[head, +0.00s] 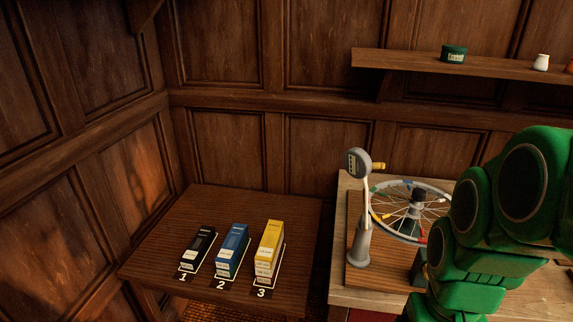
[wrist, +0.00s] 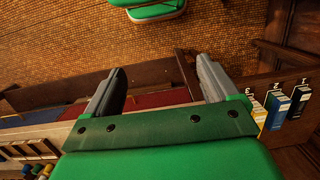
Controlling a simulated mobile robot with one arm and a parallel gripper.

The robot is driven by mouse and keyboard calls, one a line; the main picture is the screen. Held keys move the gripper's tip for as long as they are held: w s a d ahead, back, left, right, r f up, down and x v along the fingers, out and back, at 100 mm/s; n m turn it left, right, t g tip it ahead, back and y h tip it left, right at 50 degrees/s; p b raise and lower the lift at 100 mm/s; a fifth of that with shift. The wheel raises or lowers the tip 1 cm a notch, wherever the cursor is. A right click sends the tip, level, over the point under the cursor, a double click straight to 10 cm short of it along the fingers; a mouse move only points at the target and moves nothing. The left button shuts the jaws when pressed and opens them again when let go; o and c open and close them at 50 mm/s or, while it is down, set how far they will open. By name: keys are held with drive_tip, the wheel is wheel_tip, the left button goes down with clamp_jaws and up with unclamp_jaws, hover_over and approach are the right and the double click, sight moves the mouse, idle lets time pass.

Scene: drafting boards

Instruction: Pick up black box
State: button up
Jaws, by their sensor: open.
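The black box (head: 201,246) stands at the left end of a row on a dark wooden table (head: 155,246), inside a white outline marked 1. A blue box (head: 232,249) in outline 2 and a taller yellow box (head: 268,247) in outline 3 stand to its right. In the wrist view the black box (wrist: 299,101) is at the right edge, beyond the blue box (wrist: 277,111) and the yellow box (wrist: 258,113). My gripper (wrist: 162,80) is open and empty, with its two grey fingers apart and away from the boxes. The head view does not show its fingers.
A lighter workbench (head: 343,296) to the right holds a spoked wheel (head: 410,208) and a grey gauge stand (head: 360,205). My green arm is over its right side. A shelf (head: 420,66) with small jars is on the panelled wall. Bare tabletop lies behind the boxes.

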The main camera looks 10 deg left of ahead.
drive_tip(key=w+a+f+n+h, duration=0.15)
drive_tip(key=w+n, duration=0.25)
drive_tip(key=w, duration=0.6)
drive_tip(key=w+a+n+h, duration=0.1)
drive_tip(key=w+a+n, duration=0.25)
drive_tip(key=w, duration=0.55)
drive_tip(key=w+a+f+n+t+h, duration=0.1)
drive_tip(key=w+a+f+n+t, duration=0.1)
drive_tip(key=w+a+f+n, duration=0.5)
drive_tip(key=w+a+f+n+t+h, duration=0.1)
drive_tip(key=w+a+n, duration=0.4)
drive_tip(key=w+a, duration=0.55)
drive_tip(key=n+t+y, duration=0.3)
drive_tip(key=n+y, duration=0.1)
drive_tip(key=n, duration=1.3)
approach(198, 243)
wheel_tip(198, 243, down, 2)
drive_tip(key=shift+w+f+m, duration=0.15)
drive_tip(key=shift+f+m, duration=0.05)
drive_tip(key=shift+m, duration=0.05)
drive_tip(key=shift+w+x, duration=0.1)
drive_tip(key=shift+x, duration=1.85)
drive_tip(key=shift+w+x, duration=0.15)
drive_tip(key=shift+x, duration=1.8)
drive_tip(key=shift+r, duration=0.1)
